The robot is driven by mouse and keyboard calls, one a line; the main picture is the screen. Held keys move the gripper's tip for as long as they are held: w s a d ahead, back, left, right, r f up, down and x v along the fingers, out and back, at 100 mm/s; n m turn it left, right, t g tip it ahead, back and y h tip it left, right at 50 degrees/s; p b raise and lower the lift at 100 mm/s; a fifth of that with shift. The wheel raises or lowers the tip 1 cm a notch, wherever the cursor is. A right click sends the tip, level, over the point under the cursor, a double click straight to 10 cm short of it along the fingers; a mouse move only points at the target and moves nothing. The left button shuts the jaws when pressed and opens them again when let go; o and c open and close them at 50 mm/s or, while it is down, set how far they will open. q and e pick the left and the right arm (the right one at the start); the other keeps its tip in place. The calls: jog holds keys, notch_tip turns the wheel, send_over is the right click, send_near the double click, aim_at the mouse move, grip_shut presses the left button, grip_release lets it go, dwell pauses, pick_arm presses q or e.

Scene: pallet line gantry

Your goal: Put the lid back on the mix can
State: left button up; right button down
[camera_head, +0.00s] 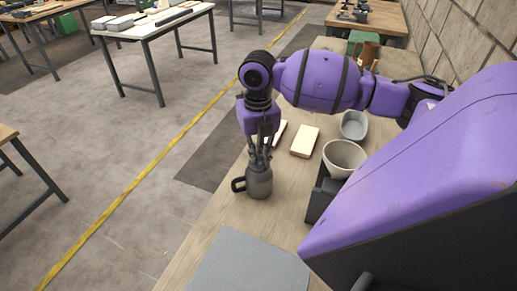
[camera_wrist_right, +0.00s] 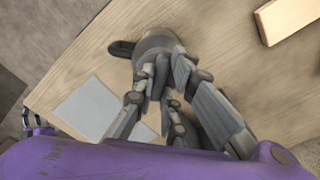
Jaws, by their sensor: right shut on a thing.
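The mix can (camera_head: 259,186) is a dark grey metal can with a handle on its left. It stands upright on the wooden bench. It also shows in the right wrist view (camera_wrist_right: 158,43), with its dark handle (camera_wrist_right: 122,49). My right gripper (camera_head: 262,160) points straight down over the can's top. Its fingers (camera_wrist_right: 165,85) are shut on the lid, which they mostly hide. I cannot tell whether the lid is seated or just above the rim. A small purple and grey part at the left edge of the wrist view looks like my left gripper (camera_wrist_right: 29,119), too small to read.
A grey mat (camera_head: 248,262) lies nearer me on the bench. A pale block (camera_head: 305,141), a beige bowl (camera_head: 344,158) and a grey container (camera_head: 354,124) stand to the right of the can. The bench's left edge is close to the can.

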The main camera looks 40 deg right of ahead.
pick_arm(q)
jog(key=shift+w+a+r, duration=0.1)
jog(key=shift+w+r, duration=0.1)
jog(key=shift+r, duration=0.05)
dwell(0.6)
pick_arm(e)
jog(key=c, duration=1.7)
grip_release()
jog(key=o, duration=0.5)
pick_arm(q)
jog(key=shift+f, duration=0.1)
pick_arm(e)
jog(key=shift+r, duration=1.3)
pick_arm(q)
jog(key=shift+w+r, duration=0.3)
jog(key=shift+r, duration=0.1)
pick_arm(e)
jog(key=shift+r, duration=2.2)
